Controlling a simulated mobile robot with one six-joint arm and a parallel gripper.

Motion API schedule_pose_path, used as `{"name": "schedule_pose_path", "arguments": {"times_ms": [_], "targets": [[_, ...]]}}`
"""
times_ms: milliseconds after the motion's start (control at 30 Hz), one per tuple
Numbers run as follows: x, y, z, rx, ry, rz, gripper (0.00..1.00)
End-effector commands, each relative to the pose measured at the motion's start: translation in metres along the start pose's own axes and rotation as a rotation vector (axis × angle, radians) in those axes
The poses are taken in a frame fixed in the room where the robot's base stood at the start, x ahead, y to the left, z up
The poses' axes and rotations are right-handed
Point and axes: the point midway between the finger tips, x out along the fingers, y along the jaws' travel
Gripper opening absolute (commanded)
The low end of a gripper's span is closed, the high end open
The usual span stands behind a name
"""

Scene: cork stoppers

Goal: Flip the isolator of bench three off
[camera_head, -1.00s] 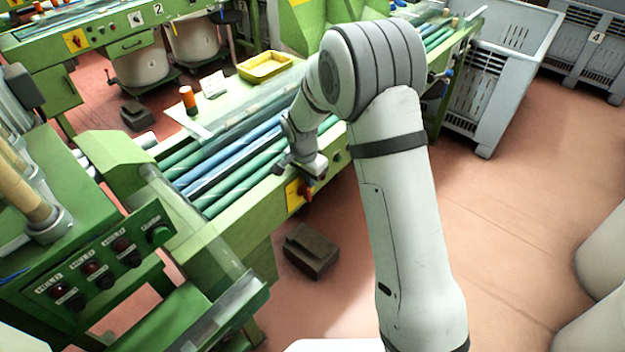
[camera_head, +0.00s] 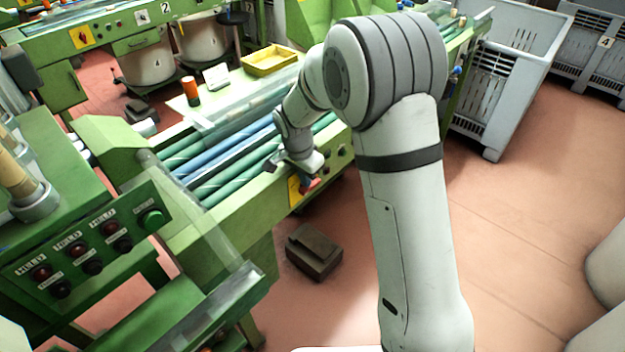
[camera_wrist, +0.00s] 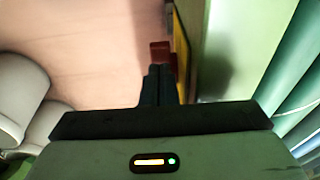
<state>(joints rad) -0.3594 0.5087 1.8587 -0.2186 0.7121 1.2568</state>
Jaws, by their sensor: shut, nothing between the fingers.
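The isolator is a red handle (camera_head: 310,186) on a yellow plate (camera_head: 294,192), on the front of the green bench with blue and green rollers (camera_head: 232,160). No number shows on this bench. My gripper (camera_head: 304,174) is right at the isolator and partly covers it. In the wrist view, my gripper (camera_wrist: 158,74) is shut and empty, its fingertips at the near end of the red handle (camera_wrist: 160,50). I cannot tell whether they touch. The yellow plate (camera_wrist: 181,48) is seen nearly edge-on to the right. The handle's exact angle is unclear.
A control box (camera_head: 90,245) with knobs and a clear guard (camera_head: 225,295) stand at the left. A dark block (camera_head: 313,252) lies on the floor below the bench. Bench 2 (camera_head: 110,25) is behind.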

Motion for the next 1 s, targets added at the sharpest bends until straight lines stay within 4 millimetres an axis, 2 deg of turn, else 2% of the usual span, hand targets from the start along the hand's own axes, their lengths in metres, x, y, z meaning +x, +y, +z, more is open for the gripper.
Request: {"name": "schedule_pose_path", "arguments": {"times_ms": [1000], "targets": [[-0.022,0.001,-0.006,0.004,0.0,0.0,0.0]]}}
